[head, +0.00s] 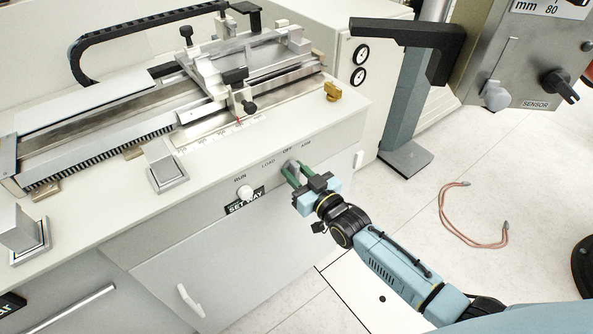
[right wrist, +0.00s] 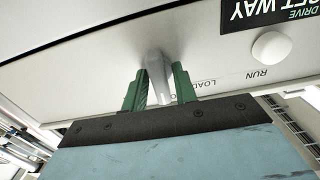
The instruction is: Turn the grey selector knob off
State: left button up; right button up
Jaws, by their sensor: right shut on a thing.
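The grey selector knob (head: 293,165) is on the front panel of the white machine, under printed labels that read LOAD, OFF and a third, small word. My right gripper (head: 292,174) reaches it from the front, and its green fingers are shut on the knob. In the right wrist view the knob (right wrist: 157,78) stands between the two green fingers (right wrist: 156,90). The fingers and knob cover part of the lettering there, so the knob's exact pointing direction is hard to tell. My left gripper is not in view.
A white RUN button (head: 245,192) sits left of the knob above a black SET WAY label (head: 245,204). A grey post (head: 402,110) rises behind right. A reddish cable (head: 472,240) lies on the open floor.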

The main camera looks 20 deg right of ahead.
dwell(0.4)
jog(key=o, duration=0.7)
jog(key=shift+s, duration=0.1)
jog(key=p+v, duration=0.1)
jog(key=v, duration=1.2)
jog(key=shift+s, duration=0.15)
